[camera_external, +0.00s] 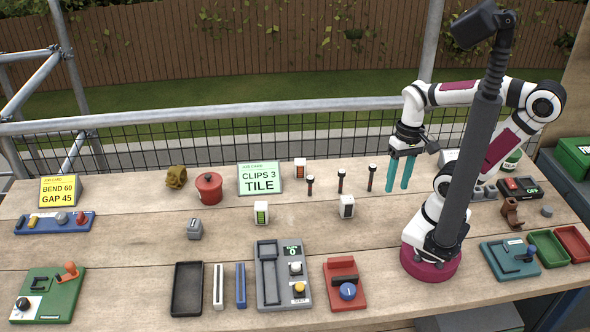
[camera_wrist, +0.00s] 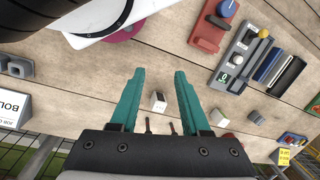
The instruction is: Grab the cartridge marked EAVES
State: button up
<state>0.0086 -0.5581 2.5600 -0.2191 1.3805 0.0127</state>
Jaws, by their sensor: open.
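Three small block-shaped cartridges stand on the wooden bench, and I cannot read EAVES on any of them. One is white and dark with no bright colour showing (camera_external: 347,206); it also shows in the wrist view (camera_wrist: 158,102), just beyond my fingers. One has a green face (camera_external: 261,212). One has an orange face (camera_external: 300,169) and stands right of the CLIPS 3 TILE card. My gripper (camera_external: 398,188) has teal fingers, open and empty, pointing down above the bench, right of the white and dark cartridge. The wrist view shows the gap between its fingers (camera_wrist: 159,75).
Several dark upright pegs (camera_external: 340,181) stand between my gripper and the orange-faced cartridge. A red pot (camera_external: 209,188) and the CLIPS 3 TILE card (camera_external: 260,178) are behind. A grey device (camera_external: 282,275) and a red switch block (camera_external: 345,284) lie at the front.

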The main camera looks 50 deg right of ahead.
jog(key=o, duration=0.6)
jog(key=shift+c, duration=0.2)
notch_tip(320, 180, up, 4)
jog(key=w+d+n+t+h, duration=0.1)
jog(key=w+d+t+h, duration=0.15)
jog(key=w, duration=0.55)
jog(key=w+d+n+t+h, duration=0.1)
jog(key=w+d+t, duration=0.25)
jog(key=w, duration=0.45)
jog(key=n+t+y, duration=0.5)
jog(key=n+y, duration=0.5)
jog(key=n, duration=0.1)
send_over(260, 205)
jog(key=s+d, duration=0.3)
jog(key=s, duration=0.1)
notch_tip(260, 205, down, 3)
jog(key=f, duration=1.7)
jog(key=shift+w+a+f, duration=0.15)
jog(key=shift+w+f, duration=0.05)
jog(key=shift+w, duration=0.1)
jog(key=x, duration=0.7)
jog(key=shift+w+a+f, duration=0.15)
jog(key=shift+f, duration=0.15)
